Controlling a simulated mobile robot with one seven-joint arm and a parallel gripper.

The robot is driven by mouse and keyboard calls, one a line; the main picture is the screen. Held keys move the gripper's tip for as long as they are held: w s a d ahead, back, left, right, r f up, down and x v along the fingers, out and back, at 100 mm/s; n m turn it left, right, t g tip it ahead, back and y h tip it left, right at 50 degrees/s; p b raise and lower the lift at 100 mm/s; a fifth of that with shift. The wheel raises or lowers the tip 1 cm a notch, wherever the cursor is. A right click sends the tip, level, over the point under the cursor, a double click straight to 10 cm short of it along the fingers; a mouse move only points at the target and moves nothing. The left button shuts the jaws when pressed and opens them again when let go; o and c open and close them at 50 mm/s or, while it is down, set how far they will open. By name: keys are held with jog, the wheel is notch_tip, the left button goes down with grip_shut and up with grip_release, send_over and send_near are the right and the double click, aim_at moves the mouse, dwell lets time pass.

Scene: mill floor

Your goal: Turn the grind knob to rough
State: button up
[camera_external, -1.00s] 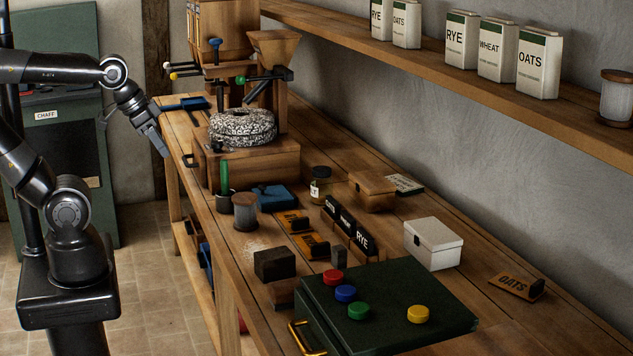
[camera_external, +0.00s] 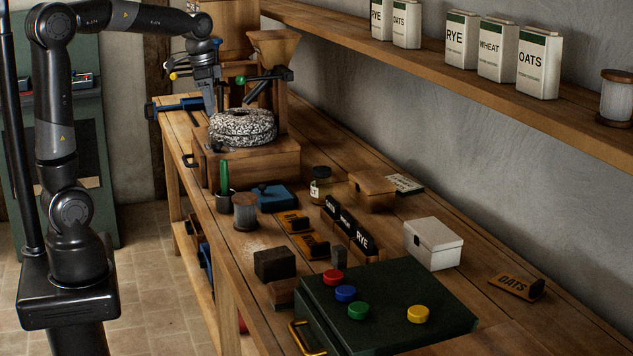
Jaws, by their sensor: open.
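The mill stands at the back of the bench, with a speckled millstone (camera_external: 243,126) on a wooden base (camera_external: 255,165) and a wooden hopper (camera_external: 274,50) behind it. Coloured knobs sit on dark levers around it: a green knob (camera_external: 240,80) by the hopper and a yellow knob (camera_external: 173,76) to the left. I cannot tell which one is the grind knob, and no rough mark is readable. My gripper (camera_external: 213,108) is open and points down, just left of the millstone in the picture. It partly hides the mill's left side; whether it touches anything cannot be told.
A blue clamp (camera_external: 180,105) sits at the bench's far left end. A grey spool (camera_external: 245,212), blue box (camera_external: 275,197) and jar (camera_external: 320,184) stand in front of the mill. A green case (camera_external: 385,310) with coloured caps fills the near end. Labelled tins stand on the shelf (camera_external: 500,90).

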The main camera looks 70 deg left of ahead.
jog(key=m+g, duration=0.1)
jog(key=g, duration=0.1)
send_over(217, 142)
notch_tip(217, 142, down, 4)
jog(key=f, duration=1)
jog(key=shift+a+f, duration=0.2)
jog(key=shift+f, duration=0.05)
jog(key=shift+c, duration=0.4)
jog(key=c, duration=0.9)
